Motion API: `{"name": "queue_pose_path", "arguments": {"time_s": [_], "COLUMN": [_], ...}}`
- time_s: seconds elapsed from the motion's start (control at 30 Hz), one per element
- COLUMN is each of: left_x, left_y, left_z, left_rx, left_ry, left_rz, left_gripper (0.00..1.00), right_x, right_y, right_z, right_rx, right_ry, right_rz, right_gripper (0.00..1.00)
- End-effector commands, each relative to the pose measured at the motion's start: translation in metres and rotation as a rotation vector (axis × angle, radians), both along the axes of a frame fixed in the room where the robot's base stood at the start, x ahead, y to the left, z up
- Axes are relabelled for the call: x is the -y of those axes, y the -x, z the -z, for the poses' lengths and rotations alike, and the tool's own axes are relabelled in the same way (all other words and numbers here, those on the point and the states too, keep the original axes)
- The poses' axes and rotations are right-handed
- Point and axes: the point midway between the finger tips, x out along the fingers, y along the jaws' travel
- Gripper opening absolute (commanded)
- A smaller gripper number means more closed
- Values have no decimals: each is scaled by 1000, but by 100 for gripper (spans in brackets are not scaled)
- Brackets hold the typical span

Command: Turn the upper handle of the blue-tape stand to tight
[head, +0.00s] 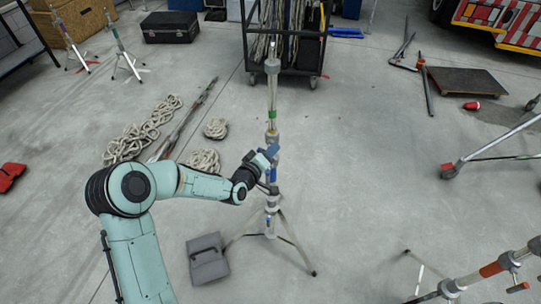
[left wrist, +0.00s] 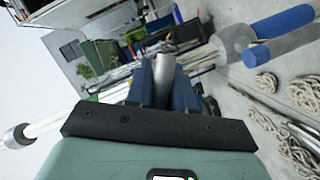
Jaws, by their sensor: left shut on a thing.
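The blue-tape stand (head: 272,90) stands upright on its tripod legs near the middle of the head view. My left gripper (head: 269,153) reaches it from the left, at the collar part way up the column. In the left wrist view, my left gripper (left wrist: 163,85) is shut with its blue fingers on either side of a grey metal handle, the upper handle (left wrist: 164,72). The column runs sideways there, with blue tape (left wrist: 285,22) at the upper right. In the head view the gripper and wrist hide most of the handle. My right gripper is not in view.
A grey folded bag (head: 208,260) lies left of the tripod's legs. Rope coils (head: 140,130) lie on the floor further left. A black cart (head: 285,55) stands behind. Another stand with orange tape (head: 490,269) is at the lower right.

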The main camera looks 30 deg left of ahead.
Motion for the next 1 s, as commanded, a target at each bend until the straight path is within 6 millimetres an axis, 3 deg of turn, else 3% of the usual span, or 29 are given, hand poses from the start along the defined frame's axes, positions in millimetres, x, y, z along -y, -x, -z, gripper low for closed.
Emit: {"name": "queue_pose_path", "arguments": {"time_s": [0.2,0.43,1.0], "left_x": [1,0,-4], "left_y": [-1,-1,0], "left_z": [0,0,0], "left_rx": [-54,-121,-240], "left_ry": [-198,-401,-767], "left_rz": [3,2,0], "left_gripper": [0,0,0], "right_x": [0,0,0], "right_y": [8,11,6], "right_z": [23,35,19], "right_rx": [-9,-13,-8], "right_ry": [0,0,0], "right_rz": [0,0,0], "right_gripper": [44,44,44]}}
